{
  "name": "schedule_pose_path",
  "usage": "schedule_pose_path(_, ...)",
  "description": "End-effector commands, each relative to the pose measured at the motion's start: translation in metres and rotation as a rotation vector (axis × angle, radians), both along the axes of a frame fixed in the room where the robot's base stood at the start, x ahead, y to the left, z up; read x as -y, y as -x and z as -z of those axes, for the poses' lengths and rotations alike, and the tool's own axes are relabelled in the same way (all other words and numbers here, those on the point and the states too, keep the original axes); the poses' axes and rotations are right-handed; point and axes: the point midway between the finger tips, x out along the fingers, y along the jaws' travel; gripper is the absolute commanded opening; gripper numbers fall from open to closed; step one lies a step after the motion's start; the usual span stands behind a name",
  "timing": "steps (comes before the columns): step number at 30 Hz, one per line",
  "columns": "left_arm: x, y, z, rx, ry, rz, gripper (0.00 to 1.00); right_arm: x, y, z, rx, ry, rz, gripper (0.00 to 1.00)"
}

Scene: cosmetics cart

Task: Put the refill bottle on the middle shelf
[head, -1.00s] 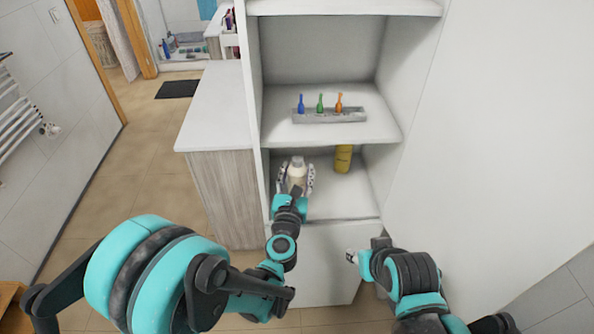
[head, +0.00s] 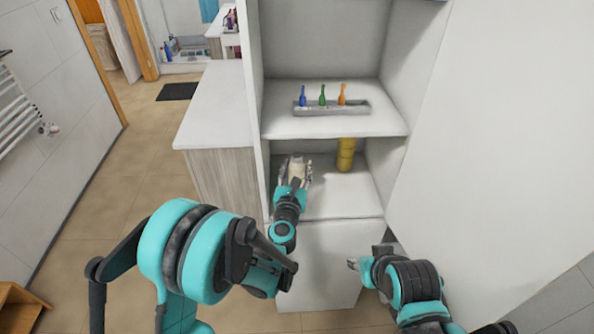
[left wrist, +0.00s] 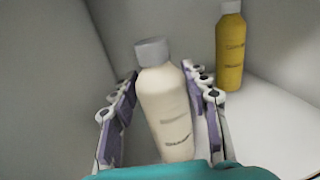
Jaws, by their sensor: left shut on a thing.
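A cream bottle with a grey cap, which I take to be the refill bottle (left wrist: 165,105), stands between the purple-padded fingers of my left gripper (left wrist: 160,98). The gripper is shut on it. In the head view my left gripper (head: 295,170) is inside the lower compartment, at its left side, mostly covering the bottle. The bottle's base is hidden, so I cannot tell if it touches the lower shelf (head: 335,205). The shelf above (head: 375,125) carries a grey tray. My right gripper (head: 355,264) is low in front of the cabinet, with its fingers unclear.
A yellow bottle (head: 346,153) stands right of my left gripper, and shows in the left wrist view (left wrist: 230,52). The grey tray (head: 330,108) holds blue, green and orange small bottles. The compartment's left wall (left wrist: 45,80) is close to my gripper. The shelf front before the tray is clear.

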Motion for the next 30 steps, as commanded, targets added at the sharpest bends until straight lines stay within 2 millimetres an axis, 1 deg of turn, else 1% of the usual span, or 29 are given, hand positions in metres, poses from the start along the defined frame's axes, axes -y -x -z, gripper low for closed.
schedule_pose_path(5,0.000,0.000,-0.002,0.000,0.000,0.000,0.00,0.000,0.000,-0.002,0.000,0.000,0.000,0.40)
schedule_pose_path(9,0.000,0.000,0.003,0.000,0.000,0.000,0.00,0.000,0.000,0.003,0.000,0.000,0.000,0.40)
schedule_pose_path(10,0.000,0.000,0.002,0.000,0.000,0.000,0.54,0.000,0.000,0.002,0.000,0.000,0.000,0.40)
schedule_pose_path(11,0.000,0.000,0.001,0.000,0.000,0.000,0.61,0.000,0.000,0.002,0.000,0.000,0.000,0.40)
schedule_pose_path(12,0.000,0.000,0.001,0.000,0.000,0.000,0.67,0.000,0.000,0.001,0.000,0.000,0.000,0.40)
schedule_pose_path(20,0.000,0.000,0.001,0.000,0.000,0.000,0.67,0.000,0.000,0.001,0.000,0.000,0.000,0.40)
schedule_pose_path(24,0.000,0.002,-0.004,0.000,0.000,0.000,0.67,0.000,0.000,-0.004,0.000,0.000,0.000,0.40)
schedule_pose_path(26,-0.002,0.011,-0.003,0.000,0.000,0.001,0.67,0.000,0.000,-0.004,0.000,0.000,0.000,0.40)
schedule_pose_path(29,-0.006,0.031,-0.003,0.000,0.000,0.001,0.67,0.000,0.000,-0.007,0.000,0.000,0.000,0.40)
schedule_pose_path(30,-0.007,0.041,-0.003,0.000,0.000,0.001,0.67,0.000,0.000,-0.007,0.000,0.000,0.000,0.40)
